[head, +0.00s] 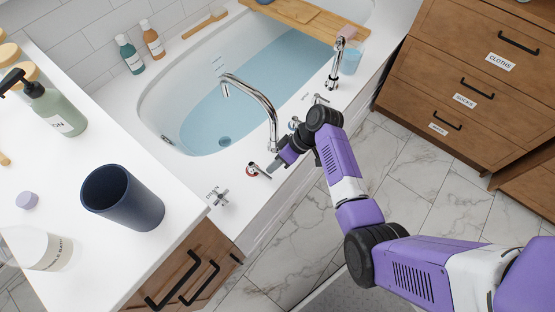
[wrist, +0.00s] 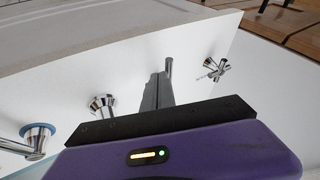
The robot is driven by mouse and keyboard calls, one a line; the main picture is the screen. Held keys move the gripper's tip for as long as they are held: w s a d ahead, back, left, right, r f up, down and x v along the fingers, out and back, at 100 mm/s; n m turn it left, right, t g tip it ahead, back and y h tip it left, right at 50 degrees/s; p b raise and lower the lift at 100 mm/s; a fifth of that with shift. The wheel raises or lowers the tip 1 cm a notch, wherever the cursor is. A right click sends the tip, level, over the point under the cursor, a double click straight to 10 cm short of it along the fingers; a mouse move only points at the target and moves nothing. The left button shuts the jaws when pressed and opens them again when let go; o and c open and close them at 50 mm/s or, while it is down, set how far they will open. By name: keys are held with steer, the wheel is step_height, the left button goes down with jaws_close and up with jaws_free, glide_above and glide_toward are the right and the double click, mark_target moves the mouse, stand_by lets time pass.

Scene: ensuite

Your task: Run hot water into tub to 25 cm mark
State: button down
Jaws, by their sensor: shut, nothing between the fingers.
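The white tub (head: 160,105) holds blue water (head: 250,85), with faint level marks (head: 218,66) on its far wall, too small to read. The chrome spout (head: 250,95) arches over the tub; no stream shows from it. A red-ringed tap (head: 254,170) sits on the near rim, left of the spout base. A blue-ringed tap (head: 293,124) is right of it. My gripper (head: 274,169) is shut and empty, beside the red-ringed tap. In the wrist view my shut fingers (wrist: 160,90) point at a chrome lever (wrist: 169,68); whether they touch is unclear.
A cross handle (head: 221,197) stands left on the rim. A hand shower (head: 338,60) stands right, a wooden board (head: 295,17) across the tub. A dark blue cup (head: 122,198) and soap bottle (head: 55,108) are on the counter. Drawers (head: 465,75) stand right; floor between is clear.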

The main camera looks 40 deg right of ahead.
steer(key=shift+s, duration=0.1)
stand_by(0.3)
